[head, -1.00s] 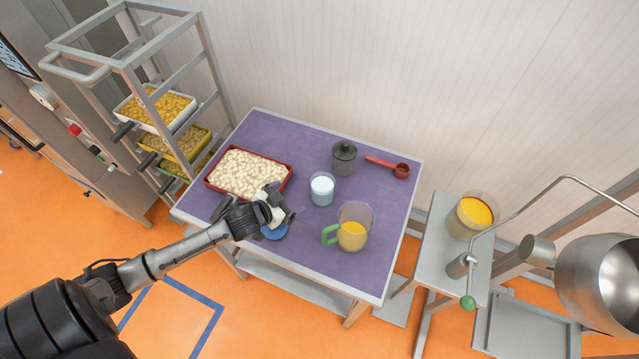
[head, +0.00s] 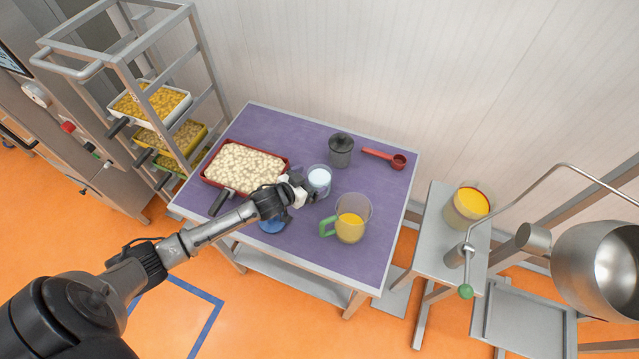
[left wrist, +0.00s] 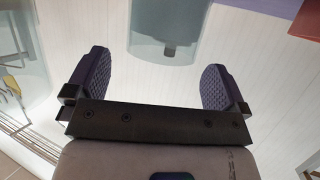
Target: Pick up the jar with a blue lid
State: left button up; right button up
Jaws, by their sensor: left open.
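A round blue lid (head: 271,226) shows on the purple table, partly hidden under my left forearm and wrist. The jar body under it cannot be made out. My left gripper (head: 306,190) is open, to the upper right of the blue lid and beside a clear container with white contents (head: 319,178). In the left wrist view my two dark finger pads stand apart with nothing held between them (left wrist: 157,85). A clear container with a dark part (left wrist: 160,30) shows beyond them. My right gripper is not in view.
A red tray of pale pieces (head: 246,167) lies left of the gripper. A green-handled jug with yellow liquid (head: 349,228) stands at right. A dark jar (head: 341,149) and a red scoop (head: 385,158) are behind. The purple table (head: 300,255) is bare along its front.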

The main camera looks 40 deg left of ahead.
aim_at(327, 171)
pick_arm(q)
jog(key=shift+x, duration=2.55)
jog(key=shift+a, duration=0.1)
jog(key=shift+r, duration=0.15)
jog(key=c, duration=0.9)
